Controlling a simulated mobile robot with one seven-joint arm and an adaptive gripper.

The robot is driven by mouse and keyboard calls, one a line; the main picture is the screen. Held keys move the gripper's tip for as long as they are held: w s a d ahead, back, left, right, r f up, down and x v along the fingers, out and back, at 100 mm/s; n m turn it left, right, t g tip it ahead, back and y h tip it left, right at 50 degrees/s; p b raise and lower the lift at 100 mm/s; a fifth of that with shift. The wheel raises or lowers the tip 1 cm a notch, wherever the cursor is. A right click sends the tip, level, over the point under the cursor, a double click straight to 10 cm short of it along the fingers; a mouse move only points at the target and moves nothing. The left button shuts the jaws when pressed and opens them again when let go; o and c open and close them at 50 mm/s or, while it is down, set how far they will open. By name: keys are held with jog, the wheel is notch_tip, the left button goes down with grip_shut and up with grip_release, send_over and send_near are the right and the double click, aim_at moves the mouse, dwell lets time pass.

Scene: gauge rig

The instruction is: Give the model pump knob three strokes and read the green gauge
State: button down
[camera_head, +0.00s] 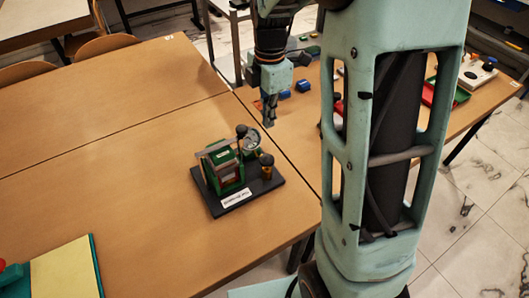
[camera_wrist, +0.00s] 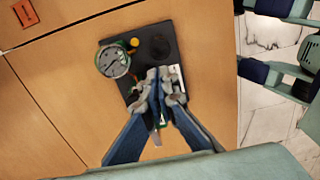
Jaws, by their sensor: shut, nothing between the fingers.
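The model (camera_head: 226,171) is a green frame on a black base (camera_head: 268,188) with a white label on its front. A round pale gauge (camera_head: 252,139) stands at its back; it also shows in the wrist view (camera_wrist: 112,60), its reading too small to tell. A dark ball knob (camera_head: 241,131) rises beside the gauge, and a dark-topped knob on an orange post (camera_head: 266,161) stands at the right. I cannot tell which is the pump knob. My gripper (camera_head: 269,121) is shut and empty, above and behind the model. In the wrist view the fingers (camera_wrist: 160,76) hide part of the base.
A yellow and teal folder (camera_head: 66,270) lies at the table's near left. The wooden table (camera_head: 110,140) is largely clear left of the model. Blue blocks (camera_head: 303,86) and a red and green tray (camera_head: 445,95) lie on the table behind. My arm column blocks the view at right.

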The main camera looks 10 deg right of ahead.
aim_at(267, 159)
notch_tip(267, 159, down, 14)
jog(key=shift+p, duration=0.5)
dwell(0.5)
